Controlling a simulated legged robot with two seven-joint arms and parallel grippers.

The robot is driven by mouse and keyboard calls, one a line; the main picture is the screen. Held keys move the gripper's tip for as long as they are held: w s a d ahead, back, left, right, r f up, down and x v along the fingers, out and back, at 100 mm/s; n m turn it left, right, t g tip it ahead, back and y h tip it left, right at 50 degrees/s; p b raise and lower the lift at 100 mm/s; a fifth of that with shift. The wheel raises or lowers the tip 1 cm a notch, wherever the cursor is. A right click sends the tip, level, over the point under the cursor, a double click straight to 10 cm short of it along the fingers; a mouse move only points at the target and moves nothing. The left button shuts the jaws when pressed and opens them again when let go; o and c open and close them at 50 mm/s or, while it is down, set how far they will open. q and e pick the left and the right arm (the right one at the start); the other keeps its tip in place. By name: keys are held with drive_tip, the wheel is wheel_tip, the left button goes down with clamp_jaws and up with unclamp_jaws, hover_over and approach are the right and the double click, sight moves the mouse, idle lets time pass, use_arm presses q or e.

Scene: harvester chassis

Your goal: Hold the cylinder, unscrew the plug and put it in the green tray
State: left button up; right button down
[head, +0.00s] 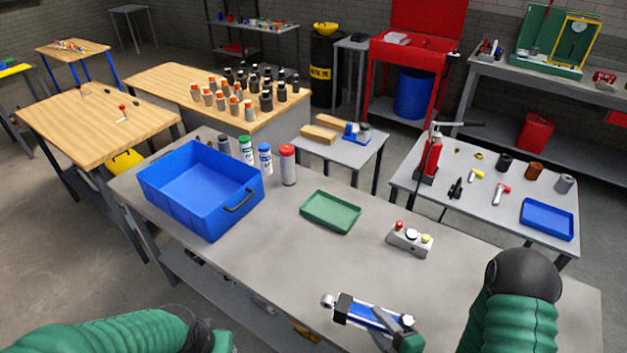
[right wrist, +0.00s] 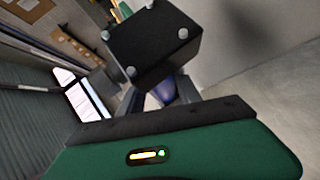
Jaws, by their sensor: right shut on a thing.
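The cylinder (head: 370,312) has a blue barrel, a dark end block and a silver eye at its left end. It is at the bottom of the head view, above the grey bench. My right gripper (head: 384,325) is shut on it. In the right wrist view, a black block with silver bolts (right wrist: 155,45) and a blue part stand just past the gripper body. I cannot make out the plug for certain. The empty green tray (head: 330,212) lies on the bench beyond the cylinder. My left arm is at the bottom left; its fingers are out of the picture.
A large blue bin (head: 200,188), spray cans and a red-capped can (head: 288,165) stand on the left of the grey bench (head: 285,245). A button box (head: 410,239) sits right of the green tray. The bench between bin and cylinder is clear.

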drive_tip(key=shift+n+y, duration=0.4)
drive_tip(key=shift+y, duration=0.1)
drive_tip(key=d, duration=0.1)
drive_tip(key=s+d, duration=0.1)
drive_tip(key=d+r, duration=0.1)
drive_tip(key=shift+s+d, duration=0.25)
drive_tip(key=shift+d, duration=0.15)
use_arm(q)
drive_tip(key=shift+a, duration=0.1)
drive_tip(key=shift+c, duration=0.4)
wheel_tip(320, 180, up, 4)
drive_tip(key=m+g, duration=0.2)
drive_tip(key=g, duration=0.1)
hover_over(355, 308)
drive_tip(key=f, duration=0.6)
drive_tip(key=shift+a+f, duration=0.2)
drive_tip(key=shift+f, duration=0.05)
drive_tip(key=shift+d+f, duration=0.1)
drive_tip(key=shift+f, duration=0.25)
drive_tip(key=shift+d+f, duration=0.1)
drive_tip(key=shift+d, duration=0.05)
use_arm(e)
drive_tip(key=w+a+f+n+g+y, duration=0.2)
drive_tip(key=a+n+g+y, duration=0.4)
drive_tip(key=a, duration=0.9)
drive_tip(key=shift+a+n+g, duration=0.2)
drive_tip(key=shift+n+g, duration=0.5)
drive_tip(key=shift+n, duration=0.2)
